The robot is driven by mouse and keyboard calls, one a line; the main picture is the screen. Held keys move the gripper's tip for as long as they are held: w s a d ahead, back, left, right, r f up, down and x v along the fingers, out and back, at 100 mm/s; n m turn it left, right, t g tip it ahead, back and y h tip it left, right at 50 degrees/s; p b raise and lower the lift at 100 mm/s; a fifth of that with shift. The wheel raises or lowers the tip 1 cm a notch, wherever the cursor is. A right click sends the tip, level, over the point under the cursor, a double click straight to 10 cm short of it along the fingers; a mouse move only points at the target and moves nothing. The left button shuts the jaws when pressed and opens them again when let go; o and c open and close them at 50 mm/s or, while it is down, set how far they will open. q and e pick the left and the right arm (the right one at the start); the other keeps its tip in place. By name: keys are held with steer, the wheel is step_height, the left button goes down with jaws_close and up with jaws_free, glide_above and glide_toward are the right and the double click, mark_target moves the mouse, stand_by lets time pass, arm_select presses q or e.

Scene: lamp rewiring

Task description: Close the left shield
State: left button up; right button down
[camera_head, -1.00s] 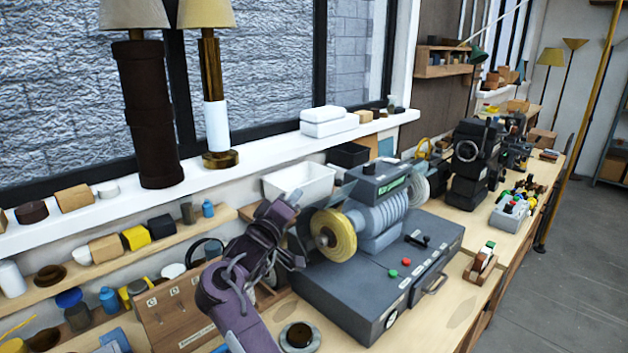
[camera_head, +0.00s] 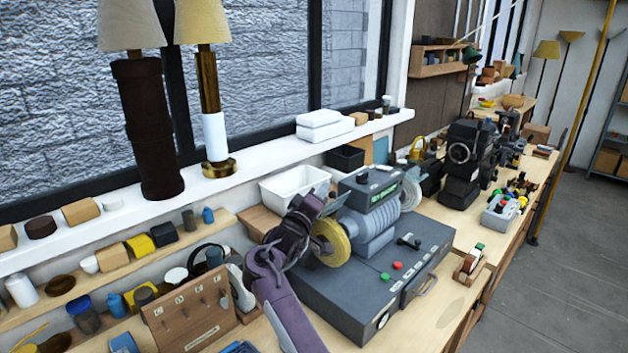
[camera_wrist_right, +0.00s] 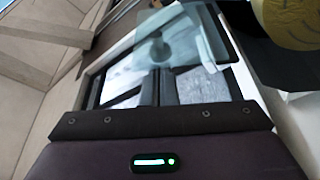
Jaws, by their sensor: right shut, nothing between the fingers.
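The grey machine (camera_head: 340,296) stands on the bench with a yellow wheel (camera_head: 333,243) at its left end. The left shield is a clear pane above that wheel; in the head view it (camera_head: 340,197) is partly hidden by my right gripper (camera_head: 312,205). In the right wrist view the clear shield (camera_wrist_right: 185,42) spans the upper middle, with the yellow wheel (camera_wrist_right: 292,22) at the top right. My right gripper is shut and empty, close beside the shield and wheel; I cannot tell whether it touches the shield. My left gripper is not in view.
A white bin (camera_head: 294,188) and a black bin (camera_head: 345,157) stand behind the machine. A wooden hook board (camera_head: 188,312) is to the left of my right arm. A tape dispenser (camera_head: 470,264) sits to the right. Lamps (camera_head: 147,125) stand on the window ledge.

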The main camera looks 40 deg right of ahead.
steer(key=shift+s+f, duration=0.1)
steer(key=shift+s, duration=0.1)
steer(key=shift+f, duration=0.15)
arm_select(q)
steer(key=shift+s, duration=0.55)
